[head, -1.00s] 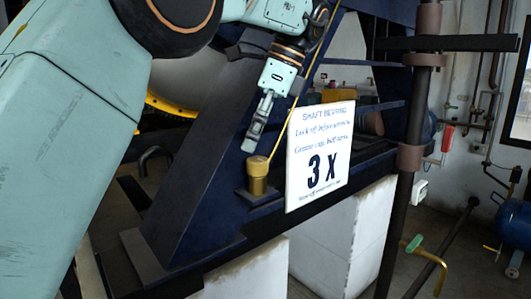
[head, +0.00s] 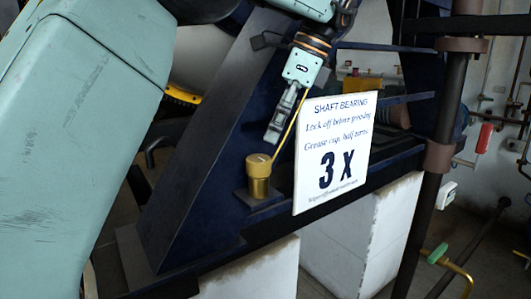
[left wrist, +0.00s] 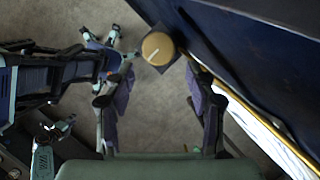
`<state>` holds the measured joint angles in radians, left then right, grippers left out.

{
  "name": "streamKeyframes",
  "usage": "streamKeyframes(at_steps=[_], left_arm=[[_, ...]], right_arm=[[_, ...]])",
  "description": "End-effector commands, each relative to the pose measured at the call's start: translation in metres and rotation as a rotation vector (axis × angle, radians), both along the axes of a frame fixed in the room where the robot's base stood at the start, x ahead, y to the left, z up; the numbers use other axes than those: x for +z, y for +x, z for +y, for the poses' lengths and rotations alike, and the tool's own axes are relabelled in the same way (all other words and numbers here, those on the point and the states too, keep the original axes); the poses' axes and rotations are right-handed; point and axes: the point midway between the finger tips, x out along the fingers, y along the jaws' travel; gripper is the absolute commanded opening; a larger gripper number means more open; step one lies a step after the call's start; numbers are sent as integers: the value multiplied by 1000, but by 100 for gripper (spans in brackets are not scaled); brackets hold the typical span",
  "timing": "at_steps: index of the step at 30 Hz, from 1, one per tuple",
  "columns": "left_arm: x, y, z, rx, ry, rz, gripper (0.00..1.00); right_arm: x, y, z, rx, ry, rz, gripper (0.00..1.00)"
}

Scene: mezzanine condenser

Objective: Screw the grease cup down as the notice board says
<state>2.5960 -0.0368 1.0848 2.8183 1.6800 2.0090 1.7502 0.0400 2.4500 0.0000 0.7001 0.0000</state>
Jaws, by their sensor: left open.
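The brass grease cup (head: 259,178) stands upright on a dark blue ledge. In the left wrist view its round cap (left wrist: 158,48) shows from above with a pale line across it. The white notice board (head: 334,155) right of it reads "SHAFT BEARING", "Lock off before greasing", "Grease cup, half turns", "3 X"; its bottom line is too small to read. My left gripper (head: 273,133) points down above and slightly right of the cup, apart from it. In the left wrist view its fingers (left wrist: 160,85) are spread and empty, with the cap beyond their tips. My right gripper is not seen.
A slanted dark blue frame (head: 200,165) rises close behind and left of the cup. A thin yellow line (head: 290,122) runs up from beside the cup, near my gripper. White blocks (head: 262,268) lie below the ledge. A dark upright post (head: 425,190) stands farther right.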

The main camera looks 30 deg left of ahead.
Motion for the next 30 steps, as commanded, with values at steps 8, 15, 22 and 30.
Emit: streamKeyframes(at_steps=[8, 15, 22, 30], left_arm=[[-37, -10, 15, 1, -1, 4, 56], [-58, -11, 24, 1, -1, 2, 56], [-62, -10, 25, 0, 0, 0, 56], [-62, -9, 25, 1, 0, 2, 42]], right_arm=[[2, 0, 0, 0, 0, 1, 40], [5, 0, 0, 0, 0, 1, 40], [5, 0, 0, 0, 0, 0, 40], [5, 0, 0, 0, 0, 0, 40]])
